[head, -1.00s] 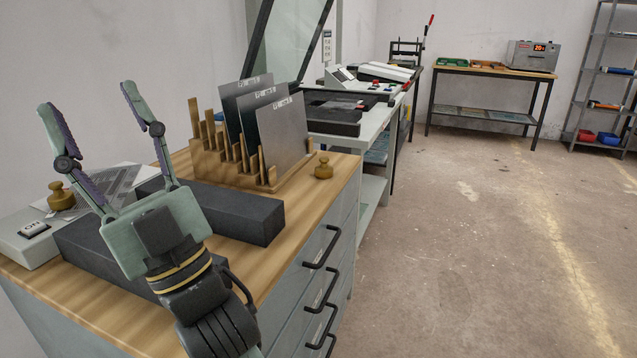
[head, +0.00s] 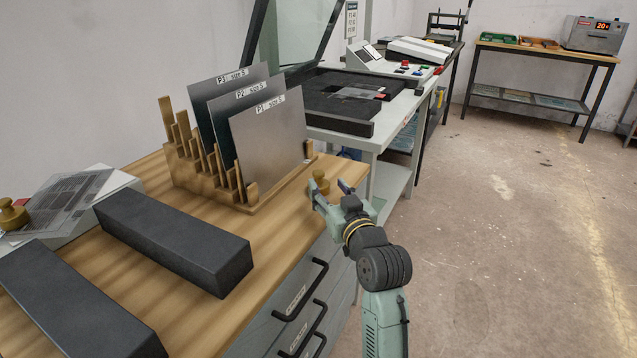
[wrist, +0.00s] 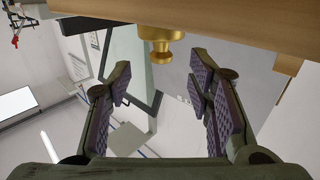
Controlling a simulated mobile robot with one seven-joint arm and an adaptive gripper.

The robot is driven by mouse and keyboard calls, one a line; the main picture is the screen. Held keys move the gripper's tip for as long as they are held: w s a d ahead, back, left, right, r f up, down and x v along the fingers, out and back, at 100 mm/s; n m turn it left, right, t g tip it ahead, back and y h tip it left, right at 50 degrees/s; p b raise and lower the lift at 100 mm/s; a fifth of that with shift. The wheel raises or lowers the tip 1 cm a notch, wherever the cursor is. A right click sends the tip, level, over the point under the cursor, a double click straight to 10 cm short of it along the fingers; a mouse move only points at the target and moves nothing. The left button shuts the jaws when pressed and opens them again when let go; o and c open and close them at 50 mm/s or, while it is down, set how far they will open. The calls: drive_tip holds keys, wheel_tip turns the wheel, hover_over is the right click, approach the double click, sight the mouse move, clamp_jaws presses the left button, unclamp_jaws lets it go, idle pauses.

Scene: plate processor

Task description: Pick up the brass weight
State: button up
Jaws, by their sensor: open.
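A small brass weight (head: 319,181) with a knob top stands at the bench's right corner, beside the plate rack. It also shows upside down in the wrist view (wrist: 161,45), at the top middle against the wood. My gripper (head: 329,187) is open and empty, close to this weight. In the wrist view my gripper (wrist: 158,80) has its padded fingers spread to either side, with the weight beyond the tips and roughly centred between them. A second brass weight (head: 13,215) sits at the far left on a sheet on the light box.
The wooden rack (head: 207,185) holds upright metal plates (head: 270,135) just left of my gripper. Two dark bars (head: 175,240) lie on the wooden benchtop (head: 232,312). A grey worktable (head: 388,128) with an open-lidded machine stands behind. The floor on the right is clear.

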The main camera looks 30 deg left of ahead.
sight(321, 177)
drive_tip(key=p+x, duration=0.1)
drive_tip(key=x, duration=0.3)
drive_tip(key=shift+a+r+p, duration=0.2)
drive_tip(key=shift+a+p, duration=0.05)
drive_tip(key=shift+p, duration=0.05)
drive_tip(key=shift+w+a+f, duration=0.15)
drive_tip(key=shift+w+a, duration=0.2)
drive_tip(key=shift+w, duration=0.05)
drive_tip(key=shift+c, duration=0.6)
clamp_jaws()
